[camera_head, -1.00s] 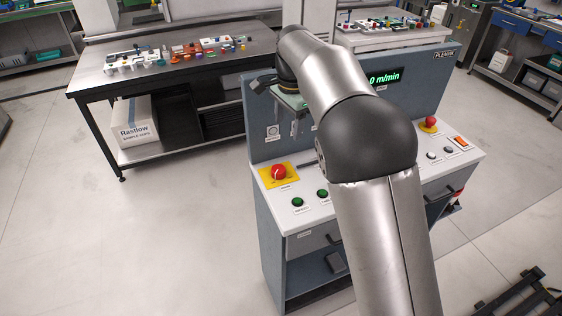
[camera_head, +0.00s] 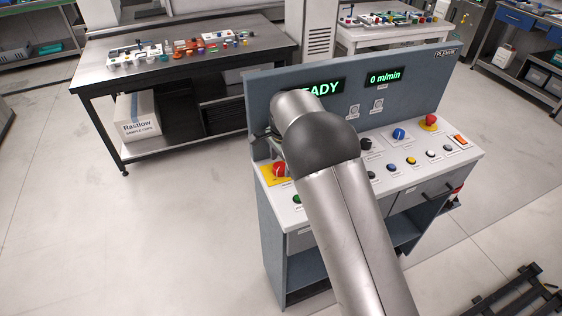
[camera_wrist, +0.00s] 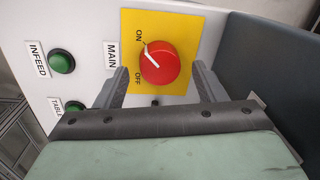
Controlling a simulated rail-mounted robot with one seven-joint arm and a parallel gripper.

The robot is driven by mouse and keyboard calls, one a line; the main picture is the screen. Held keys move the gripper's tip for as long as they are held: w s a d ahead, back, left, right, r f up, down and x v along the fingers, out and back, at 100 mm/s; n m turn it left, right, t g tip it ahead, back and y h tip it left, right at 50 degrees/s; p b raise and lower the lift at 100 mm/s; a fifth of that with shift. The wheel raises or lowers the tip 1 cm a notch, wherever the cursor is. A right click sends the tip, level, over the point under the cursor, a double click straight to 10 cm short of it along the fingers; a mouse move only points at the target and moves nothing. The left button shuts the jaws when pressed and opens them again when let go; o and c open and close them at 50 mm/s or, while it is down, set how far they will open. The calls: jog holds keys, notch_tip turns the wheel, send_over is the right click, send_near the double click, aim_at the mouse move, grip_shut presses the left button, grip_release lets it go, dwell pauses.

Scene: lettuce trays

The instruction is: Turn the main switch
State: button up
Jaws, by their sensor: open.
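The main switch is a red round knob (camera_wrist: 159,62) on a yellow plate (camera_wrist: 131,20) marked ON and OFF. In the wrist view its white pointer line is toward the ON label. The knob also shows in the head view (camera_head: 279,168), at the console's left end, partly behind my arm. My gripper (camera_wrist: 160,68) is open, with one finger on each side of the knob. Clear gaps show between the fingers and the knob; whether the tips touch the plate cannot be told. In the head view my arm mostly hides the gripper.
Green INFEED (camera_wrist: 61,61) and TABLE (camera_wrist: 72,107) buttons sit left of the switch in the wrist view. A red emergency button (camera_head: 431,119) stands at the console's right end. The upright back panel (camera_head: 425,88) rises behind the switch.

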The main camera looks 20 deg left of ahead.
jog(key=shift+f, duration=0.65)
jog(key=c, duration=1)
